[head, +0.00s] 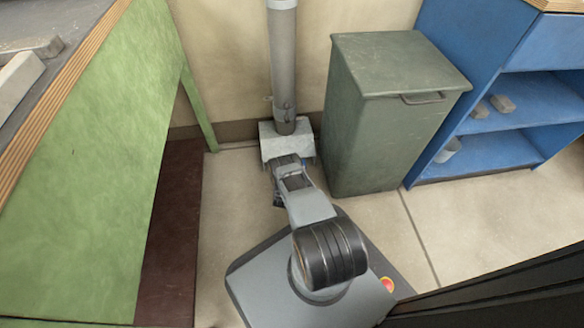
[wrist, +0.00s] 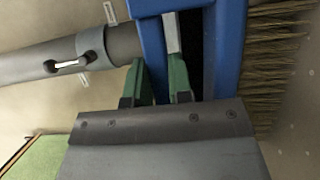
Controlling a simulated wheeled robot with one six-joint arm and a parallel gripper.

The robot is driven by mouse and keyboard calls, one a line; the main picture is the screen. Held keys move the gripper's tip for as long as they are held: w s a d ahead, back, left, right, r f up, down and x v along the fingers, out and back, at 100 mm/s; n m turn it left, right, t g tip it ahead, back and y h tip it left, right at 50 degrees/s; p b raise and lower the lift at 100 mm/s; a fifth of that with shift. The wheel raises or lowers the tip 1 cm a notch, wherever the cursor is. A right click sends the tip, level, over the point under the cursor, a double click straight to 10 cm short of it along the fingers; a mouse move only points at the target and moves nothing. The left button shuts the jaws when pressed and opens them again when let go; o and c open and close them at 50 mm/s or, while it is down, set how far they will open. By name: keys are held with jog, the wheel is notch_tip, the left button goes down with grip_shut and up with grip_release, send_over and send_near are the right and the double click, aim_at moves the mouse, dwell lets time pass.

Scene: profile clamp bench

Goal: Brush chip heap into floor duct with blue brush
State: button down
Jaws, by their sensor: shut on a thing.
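The blue brush (wrist: 229,50) fills the upper right of the wrist view, its straw-coloured bristles (wrist: 268,60) pointing right. The green fingers of my gripper (wrist: 158,78) are closed on a blue bar of its handle. In the head view my gripper (head: 287,163) is low, right in front of the pale grey floor duct (head: 286,143) at the foot of a grey pipe (head: 284,70). My arm hides most of the brush there and the front of the duct. I cannot make out the chip heap in either view.
A grey-green lidded bin (head: 385,125) stands close to the right of the duct. A blue shelf unit (head: 500,125) is farther right. A green-sided bench (head: 95,165) with grey blocks on top is at left. The pipe (wrist: 60,65) shows beside the brush in the wrist view.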

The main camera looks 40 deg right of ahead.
jog(key=shift+r+p, duration=2.2)
jog(key=shift+r, duration=0.75)
